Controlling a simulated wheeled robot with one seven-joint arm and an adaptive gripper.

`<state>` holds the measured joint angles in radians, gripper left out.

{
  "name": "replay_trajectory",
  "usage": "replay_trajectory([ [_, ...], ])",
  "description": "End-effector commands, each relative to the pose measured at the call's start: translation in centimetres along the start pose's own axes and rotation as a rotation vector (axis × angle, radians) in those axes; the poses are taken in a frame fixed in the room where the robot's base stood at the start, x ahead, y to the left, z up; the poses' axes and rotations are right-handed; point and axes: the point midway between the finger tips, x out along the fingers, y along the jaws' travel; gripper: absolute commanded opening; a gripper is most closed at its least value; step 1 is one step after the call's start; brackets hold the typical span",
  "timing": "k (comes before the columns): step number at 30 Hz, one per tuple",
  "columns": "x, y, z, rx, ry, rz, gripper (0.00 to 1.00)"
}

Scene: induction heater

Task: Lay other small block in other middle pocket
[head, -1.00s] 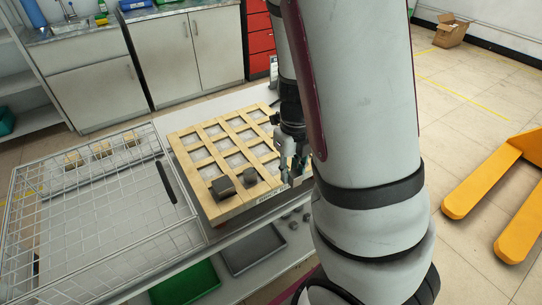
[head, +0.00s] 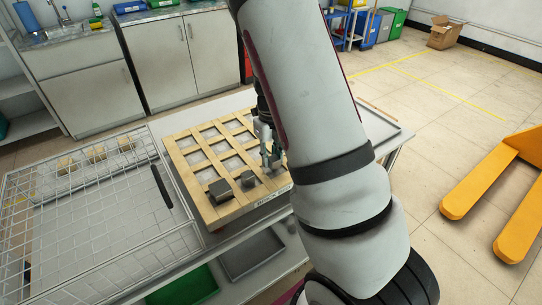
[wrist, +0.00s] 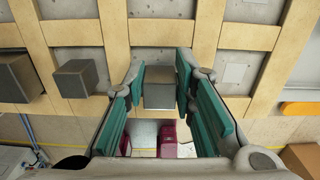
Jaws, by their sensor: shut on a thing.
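The light wooden tray (head: 196,160) is a grid of square pockets. In the wrist view my gripper (wrist: 161,88) has its teal pads closed on a small grey block (wrist: 160,88). The block is over the near row, one pocket right of the other small block (wrist: 78,79). I cannot tell its height above the pocket floor. In the head view my gripper (head: 272,162) hangs over the near right part of the tray, and the held block is hard to make out. The other small block (head: 248,179) and a larger dark block (head: 220,190) sit in near-row pockets to its left.
A wire basket (head: 95,225) with a black handle stands left of the tray, with several wooden blocks (head: 96,153) at its far side. A green bin (head: 184,284) and a grey bin (head: 252,254) are on the shelf below. Far pockets look empty.

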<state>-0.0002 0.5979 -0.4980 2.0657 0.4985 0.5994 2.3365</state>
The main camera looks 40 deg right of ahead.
Motion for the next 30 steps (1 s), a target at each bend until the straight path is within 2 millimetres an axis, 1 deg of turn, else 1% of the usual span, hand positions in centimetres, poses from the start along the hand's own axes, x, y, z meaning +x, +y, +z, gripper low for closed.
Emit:
replay_trajectory([
  [7, 0.0, 0.0, 0.1, 0.0, -0.002, -0.001, 0.0],
  [19, 1.1, 0.0, 0.1, 0.0, -0.003, 0.0, 0.0],
  [22, 1.1, 0.0, 0.1, 0.0, -0.003, -0.001, 0.0],
  [23, 1.1, 0.0, 0.0, 0.0, -0.002, 0.0, 0.27],
  [24, 1.1, 0.0, 0.0, 0.0, -0.002, 0.0, 0.36],
  [25, 1.1, 0.0, 0.0, 0.0, -0.002, -0.001, 0.42],
  [26, 1.1, 0.0, 0.0, 0.0, -0.002, -0.001, 0.44],
  [30, 1.1, 0.0, 0.0, 0.0, -0.002, -0.001, 0.44],
])
